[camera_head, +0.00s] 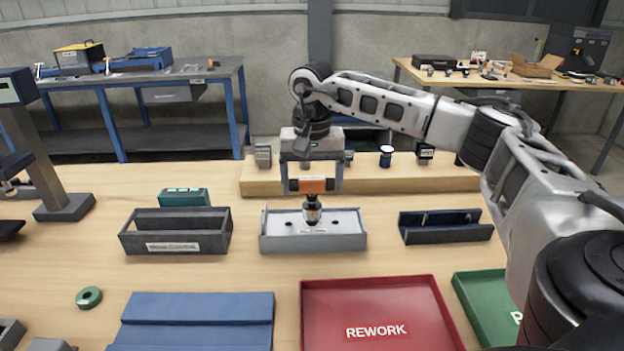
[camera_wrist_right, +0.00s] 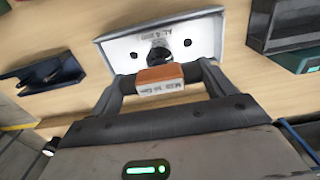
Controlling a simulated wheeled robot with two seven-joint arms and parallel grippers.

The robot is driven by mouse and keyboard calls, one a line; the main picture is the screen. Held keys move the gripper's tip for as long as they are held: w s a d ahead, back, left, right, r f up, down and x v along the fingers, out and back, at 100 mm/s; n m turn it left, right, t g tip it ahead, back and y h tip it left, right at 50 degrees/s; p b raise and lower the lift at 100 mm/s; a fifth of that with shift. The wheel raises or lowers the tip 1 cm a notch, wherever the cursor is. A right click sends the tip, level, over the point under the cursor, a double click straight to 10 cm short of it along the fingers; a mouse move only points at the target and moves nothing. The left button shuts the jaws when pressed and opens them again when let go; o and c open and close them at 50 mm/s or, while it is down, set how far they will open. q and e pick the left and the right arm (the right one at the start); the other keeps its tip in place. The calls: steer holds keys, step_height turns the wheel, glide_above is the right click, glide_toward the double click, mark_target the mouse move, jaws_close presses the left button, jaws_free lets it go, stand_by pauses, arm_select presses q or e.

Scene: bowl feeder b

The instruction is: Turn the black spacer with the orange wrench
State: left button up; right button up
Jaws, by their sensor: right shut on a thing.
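The orange wrench (camera_head: 313,185) is held between the fingers of my right gripper (camera_head: 311,186), which is shut on it. It also shows in the wrist view (camera_wrist_right: 160,78), spanning the gap between the two fingers (camera_wrist_right: 161,82). Directly below the wrench is a dark round piece, apparently the black spacer (camera_head: 312,203), above the grey fixture block (camera_head: 345,240). In the wrist view the dark round piece (camera_wrist_right: 160,54) stands between two holes in the fixture's light top. I cannot tell whether the wrench is seated on it. My left gripper is not in view.
A dark open bin (camera_head: 175,245) stands left of the fixture and a dark blue cradle (camera_head: 445,234) right. A wooden rail (camera_head: 455,181) with small parts lies behind. The red REWORK tray (camera_head: 375,300), a blue mat (camera_head: 195,310) and a green ring (camera_head: 89,298) are in front.

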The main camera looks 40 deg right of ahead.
steer(key=shift+f, duration=0.5)
stand_by(0.5)
steer(key=shift+r+m, duration=0.1)
steer(key=shift+m, duration=1.1)
steer(key=shift+n+p, duration=0.35)
steer(key=shift+n, duration=0.35)
